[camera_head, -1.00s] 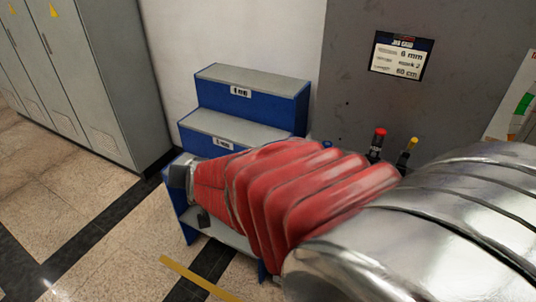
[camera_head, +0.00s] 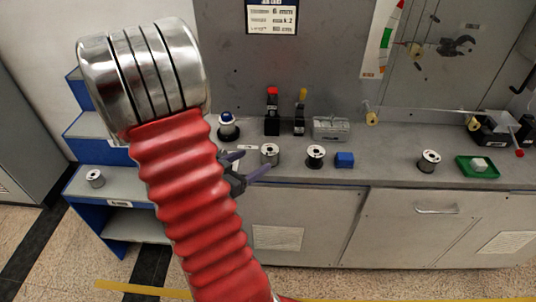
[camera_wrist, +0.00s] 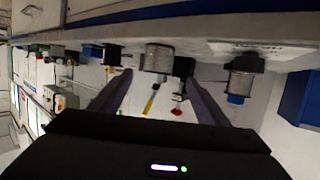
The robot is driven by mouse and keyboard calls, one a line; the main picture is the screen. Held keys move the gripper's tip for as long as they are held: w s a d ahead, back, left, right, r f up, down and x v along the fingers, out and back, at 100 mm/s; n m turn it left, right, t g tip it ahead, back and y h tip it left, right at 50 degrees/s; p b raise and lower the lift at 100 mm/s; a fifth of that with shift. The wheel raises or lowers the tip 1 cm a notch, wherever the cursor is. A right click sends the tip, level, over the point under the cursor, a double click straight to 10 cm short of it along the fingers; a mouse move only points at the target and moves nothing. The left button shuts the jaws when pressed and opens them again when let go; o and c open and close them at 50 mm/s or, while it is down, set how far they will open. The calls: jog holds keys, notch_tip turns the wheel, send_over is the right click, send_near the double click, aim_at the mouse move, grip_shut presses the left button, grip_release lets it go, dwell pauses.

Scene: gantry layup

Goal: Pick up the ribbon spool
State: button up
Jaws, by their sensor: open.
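Several metal spools stand on the grey counter, and I cannot tell which one carries ribbon. The closest spool (camera_head: 270,153), silvery and upright, is just beyond my gripper (camera_head: 257,160), whose purple fingers are apart and empty. In the wrist view, which is upside down, a spool (camera_wrist: 158,59) appears between the tips of my open gripper (camera_wrist: 158,78). I cannot tell whether they touch. A darker-based spool (camera_head: 315,155) is to its right, another spool (camera_head: 428,160) farther right, and a blue-topped spool (camera_head: 228,127) to the left.
Another spool (camera_head: 95,178) sits on the blue-and-grey steps (camera_head: 110,190) at left. A blue block (camera_head: 345,159), a grey metal box (camera_head: 331,128), red- and yellow-topped tools (camera_head: 272,110) and a green tray (camera_head: 478,167) are on the counter (camera_head: 385,165). Cabinet doors are below.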

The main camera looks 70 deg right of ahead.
aim_at(271, 151)
jog(key=shift+s, duration=0.1)
jog(key=shift+x, duration=4.35)
jog(key=shift+x, duration=2.6)
jog(key=shift+s, duration=0.1)
jog(key=shift+a, duration=0.1)
jog(key=shift+c, duration=0.2)
jog(key=c, duration=1.5)
jog(key=shift+o, duration=0.2)
jog(key=shift+r, duration=0.15)
